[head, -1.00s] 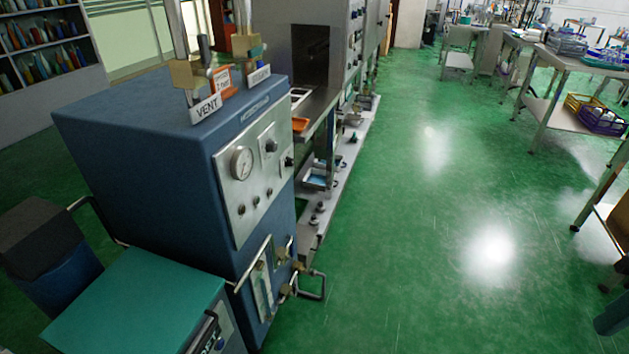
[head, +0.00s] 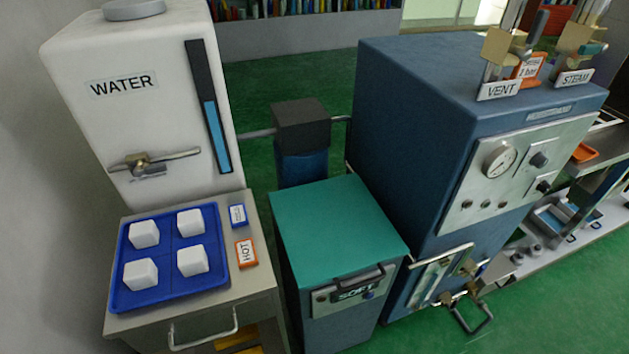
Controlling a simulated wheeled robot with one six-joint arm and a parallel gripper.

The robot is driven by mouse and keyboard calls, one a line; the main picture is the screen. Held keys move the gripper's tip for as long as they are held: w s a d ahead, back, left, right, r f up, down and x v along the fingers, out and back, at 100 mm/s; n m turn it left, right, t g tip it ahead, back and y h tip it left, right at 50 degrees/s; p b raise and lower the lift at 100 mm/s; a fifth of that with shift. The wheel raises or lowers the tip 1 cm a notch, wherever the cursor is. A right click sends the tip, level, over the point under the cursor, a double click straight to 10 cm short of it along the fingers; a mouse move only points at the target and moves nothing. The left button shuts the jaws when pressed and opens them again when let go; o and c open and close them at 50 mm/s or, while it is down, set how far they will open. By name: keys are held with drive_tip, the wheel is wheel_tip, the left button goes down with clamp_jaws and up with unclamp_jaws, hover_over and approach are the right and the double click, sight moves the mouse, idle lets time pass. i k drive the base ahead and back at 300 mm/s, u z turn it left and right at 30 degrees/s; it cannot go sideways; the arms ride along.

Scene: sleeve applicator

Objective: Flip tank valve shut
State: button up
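The white tank marked WATER (head: 125,110) stands at the left in the head view. On its lower front is a brass tank valve (head: 140,165) with a long metal bar running roughly level out to the right. I cannot tell for sure which part of the bar is lever and which is pipe. A tall gauge (head: 209,110) on the tank's front shows blue in its lower part. My gripper is not in view.
A blue tray (head: 118,301) with several white blocks lies on a metal cabinet (head: 245,281) below the tank, beside a blue tag (head: 238,215) and an orange HOT tag (head: 247,253). A teal-topped SOFT box (head: 332,222) and a blue boiler (head: 420,120) stand to the right.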

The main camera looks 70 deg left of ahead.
sight(139, 172)
drive_tip(key=u, duration=1.35)
drive_tip(key=i, duration=0.7)
drive_tip(key=u, duration=2.25)
drive_tip(key=k, duration=0.55)
drive_tip(key=z, duration=0.6)
drive_tip(key=i, duration=0.2)
drive_tip(key=z, duration=0.05)
